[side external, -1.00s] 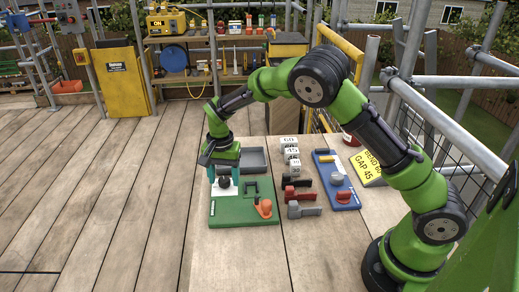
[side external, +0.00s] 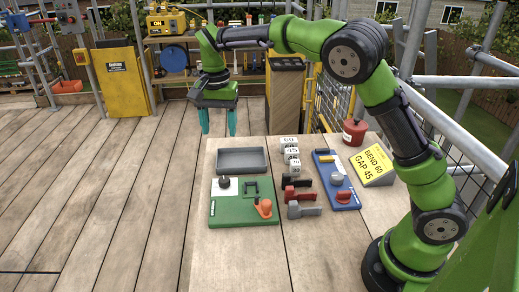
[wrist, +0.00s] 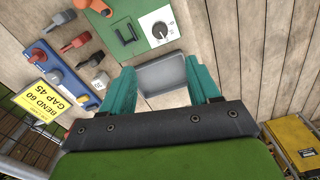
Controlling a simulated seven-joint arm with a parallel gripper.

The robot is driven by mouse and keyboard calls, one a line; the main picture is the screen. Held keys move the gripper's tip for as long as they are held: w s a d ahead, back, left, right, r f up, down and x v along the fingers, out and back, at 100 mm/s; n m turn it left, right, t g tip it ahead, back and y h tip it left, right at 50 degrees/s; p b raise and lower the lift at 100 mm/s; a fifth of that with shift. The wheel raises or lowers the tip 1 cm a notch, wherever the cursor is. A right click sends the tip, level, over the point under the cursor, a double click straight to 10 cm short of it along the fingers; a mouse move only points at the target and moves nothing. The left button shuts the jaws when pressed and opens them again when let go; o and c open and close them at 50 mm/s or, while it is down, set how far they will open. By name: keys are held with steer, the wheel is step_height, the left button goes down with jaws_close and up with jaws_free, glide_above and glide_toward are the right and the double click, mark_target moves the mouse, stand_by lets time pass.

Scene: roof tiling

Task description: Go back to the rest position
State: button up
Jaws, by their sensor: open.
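My gripper (side external: 217,121) hangs open and empty in the side view, with its two teal fingers apart, beyond the far edge of the work table and well above the deck. In the wrist view my gripper (wrist: 165,75) has its teal fingers spread on either side of the grey tray, with nothing between them. The green and white board (side external: 228,213) lies on the table with a dark knob (side external: 223,183) on its white part and an orange-handled piece (side external: 264,208) at its right. The empty grey tray (side external: 241,168) lies behind the board.
A blue board (side external: 345,198), red and grey clamps (side external: 304,211), white number blocks (side external: 291,143) and a yellow sign reading "BEND 60 GAP 45" (side external: 372,162) stand to the right. A red can (side external: 354,133) is behind them. Wooden deck (side external: 110,190) at left is clear.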

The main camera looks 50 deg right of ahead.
steer(key=shift+r, duration=0.2)
steer(key=s+d+r+n+t+y, duration=0.1)
steer(key=s+r+n+t, duration=0.1)
steer(key=s, duration=1)
steer(key=s+d+r+n+t+y, duration=0.1)
steer(key=s+n+t, duration=0.4)
steer(key=s, duration=0.8)
steer(key=shift+s+r, duration=0.25)
steer(key=shift+r, duration=0.5)
